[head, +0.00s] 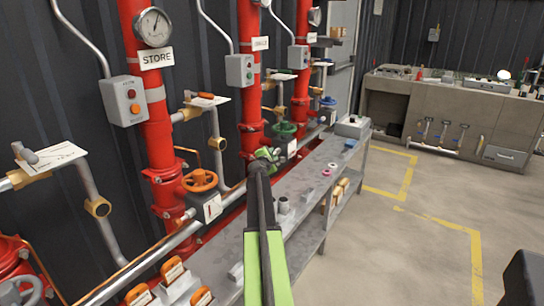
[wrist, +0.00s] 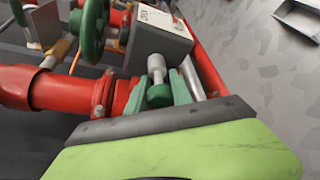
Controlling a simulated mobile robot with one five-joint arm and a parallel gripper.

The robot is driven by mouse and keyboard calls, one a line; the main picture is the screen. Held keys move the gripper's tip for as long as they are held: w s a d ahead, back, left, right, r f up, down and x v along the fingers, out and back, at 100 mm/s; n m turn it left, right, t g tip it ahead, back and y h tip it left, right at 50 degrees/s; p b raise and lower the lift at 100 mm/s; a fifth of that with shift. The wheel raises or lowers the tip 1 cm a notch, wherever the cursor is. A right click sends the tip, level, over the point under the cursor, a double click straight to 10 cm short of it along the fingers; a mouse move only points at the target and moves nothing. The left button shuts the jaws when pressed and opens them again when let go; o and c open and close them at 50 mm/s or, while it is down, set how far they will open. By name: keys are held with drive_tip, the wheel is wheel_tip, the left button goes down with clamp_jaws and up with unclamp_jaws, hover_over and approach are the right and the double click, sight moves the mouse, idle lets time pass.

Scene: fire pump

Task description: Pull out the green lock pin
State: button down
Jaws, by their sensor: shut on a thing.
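The green lock pin (wrist: 159,95) shows in the wrist view as a green knob with a short grey cylinder at its far end. My gripper (wrist: 160,92) has its green fingers closed on either side of it. The pin is in front of the grey valve box (wrist: 160,45); I cannot tell whether its tip is still in a hole. In the head view my gripper (head: 265,155) is at the middle red pipe, just below and left of the green handwheel (head: 283,130). The pin cannot be made out there. The green handwheel (wrist: 90,28) also shows at the upper left of the wrist view.
Red pipes (head: 155,120) with grey button boxes line the dark wall. An orange handwheel (head: 199,180) is on the nearer pipe. A long grey bench (head: 315,180) with small parts runs beside them. The floor on the right (head: 400,250) is mostly clear.

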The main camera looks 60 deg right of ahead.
drive_tip(key=a, duration=0.3)
drive_tip(key=shift+a, duration=0.25)
drive_tip(key=c, duration=1.1)
unclamp_jaws()
drive_tip(key=p+v, duration=0.3)
drive_tip(key=v, duration=1.4)
drive_tip(key=shift+a+r+p, duration=0.1)
drive_tip(key=shift+a+p, duration=0.05)
drive_tip(key=shift+p, duration=0.2)
drive_tip(key=shift+s, duration=0.1)
